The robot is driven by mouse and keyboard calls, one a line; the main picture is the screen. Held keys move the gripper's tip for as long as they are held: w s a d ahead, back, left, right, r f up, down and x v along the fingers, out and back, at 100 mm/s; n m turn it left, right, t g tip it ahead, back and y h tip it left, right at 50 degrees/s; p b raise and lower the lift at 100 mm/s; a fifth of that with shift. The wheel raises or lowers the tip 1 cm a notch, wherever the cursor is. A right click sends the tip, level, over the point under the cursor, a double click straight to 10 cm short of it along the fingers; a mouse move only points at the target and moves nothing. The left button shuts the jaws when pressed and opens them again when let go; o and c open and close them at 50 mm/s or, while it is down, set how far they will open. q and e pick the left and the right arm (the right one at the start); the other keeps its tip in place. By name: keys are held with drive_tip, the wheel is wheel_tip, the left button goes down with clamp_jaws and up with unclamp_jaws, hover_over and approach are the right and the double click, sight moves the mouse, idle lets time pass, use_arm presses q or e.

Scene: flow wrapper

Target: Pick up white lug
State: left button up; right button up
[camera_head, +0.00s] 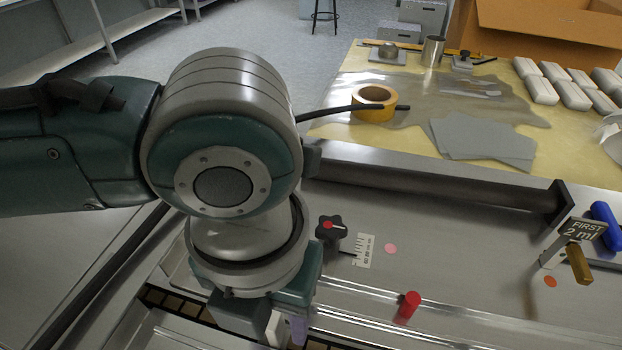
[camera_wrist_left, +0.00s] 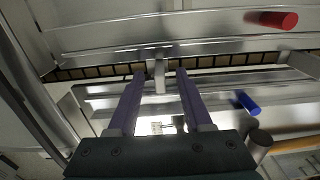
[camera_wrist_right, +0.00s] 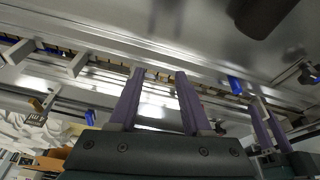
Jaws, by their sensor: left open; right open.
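A pale lug (camera_wrist_left: 159,76) stands up from the dark chain track in the left wrist view. My left gripper (camera_wrist_left: 160,72) is open, with one purple finger on each side of the lug; I cannot tell whether either touches it. In the head view my left gripper (camera_head: 287,328) points down at the track near the bottom edge, and the arm hides much of that area. My right gripper (camera_wrist_right: 160,72) is open and empty above metal rails, and does not show in the head view. More pale lugs (camera_wrist_right: 79,63) stand along the track in the right wrist view.
A dark roller bar (camera_head: 440,192) crosses the deck. A blue cylinder (camera_wrist_left: 247,102) lies near the rails.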

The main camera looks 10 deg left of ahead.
use_arm(q)
clamp_jaws()
idle(0.4)
